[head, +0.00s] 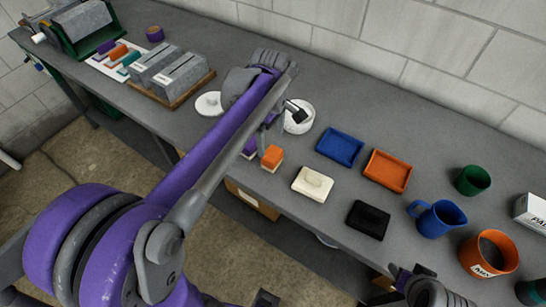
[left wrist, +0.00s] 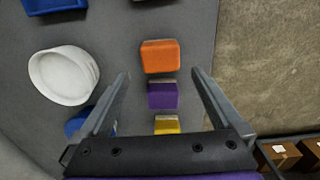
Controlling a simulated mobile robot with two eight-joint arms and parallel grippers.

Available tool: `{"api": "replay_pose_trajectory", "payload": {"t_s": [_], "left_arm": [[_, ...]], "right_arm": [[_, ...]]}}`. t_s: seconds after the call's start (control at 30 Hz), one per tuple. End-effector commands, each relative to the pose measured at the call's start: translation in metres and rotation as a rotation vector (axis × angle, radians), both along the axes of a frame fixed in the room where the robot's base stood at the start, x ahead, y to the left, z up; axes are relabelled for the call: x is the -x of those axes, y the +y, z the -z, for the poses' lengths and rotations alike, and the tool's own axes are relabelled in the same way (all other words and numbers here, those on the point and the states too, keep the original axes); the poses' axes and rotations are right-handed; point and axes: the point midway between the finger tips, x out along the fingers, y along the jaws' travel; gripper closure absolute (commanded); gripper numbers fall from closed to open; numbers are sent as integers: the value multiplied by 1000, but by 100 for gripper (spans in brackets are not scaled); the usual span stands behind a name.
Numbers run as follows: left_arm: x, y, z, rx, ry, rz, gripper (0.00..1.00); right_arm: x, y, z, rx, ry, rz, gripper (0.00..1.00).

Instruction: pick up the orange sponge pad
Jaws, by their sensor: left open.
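The orange sponge pad (head: 272,157) is a small block with a pale underside, standing near the front edge of the grey bench. In the left wrist view the orange sponge pad (left wrist: 160,56) shows just past the fingertips. A purple pad (left wrist: 162,95) and a yellow pad (left wrist: 167,124) line up behind it, between the fingers in the picture. My left gripper (left wrist: 160,73) is open and empty, its fingers spread wider than the pads. In the head view my left arm partly hides the purple pad (head: 250,149). A grey part of my right arm shows at the bottom; its jaws are unclear.
A blue jug (head: 435,219) and orange mug (head: 488,255) stand farther right. The bench's front edge is close.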

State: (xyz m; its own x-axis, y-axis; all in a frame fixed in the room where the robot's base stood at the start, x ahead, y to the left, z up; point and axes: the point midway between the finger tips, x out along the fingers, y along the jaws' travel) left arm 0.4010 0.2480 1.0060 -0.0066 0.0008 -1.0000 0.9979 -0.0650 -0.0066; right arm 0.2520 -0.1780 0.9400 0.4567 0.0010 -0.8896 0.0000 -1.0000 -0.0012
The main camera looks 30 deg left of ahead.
Motion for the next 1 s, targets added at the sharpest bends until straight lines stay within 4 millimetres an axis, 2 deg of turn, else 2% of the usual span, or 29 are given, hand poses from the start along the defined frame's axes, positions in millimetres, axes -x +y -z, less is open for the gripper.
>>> {"api": "replay_pose_trajectory", "payload": {"t_s": [0.03, 0.13, 0.37, 0.7, 1.0], "left_arm": [[1, 0, 11, 0, 1, 0, 0], [1, 0, 27, 0, 0, 1, 0], [0, -1, 46, 0, -1, 4, 0], [-1, -4, 90, -1, -2, 5, 0], [-1, -4, 94, -1, -2, 5, 2]], "right_arm": [[1, 0, 3, 0, 2, 0, 50], [2, 0, 4, 0, 3, 0, 50], [2, 0, 5, 0, 3, 0, 50], [2, 0, 5, 0, 3, 0, 50], [2, 0, 5, 0, 3, 0, 50]]}}
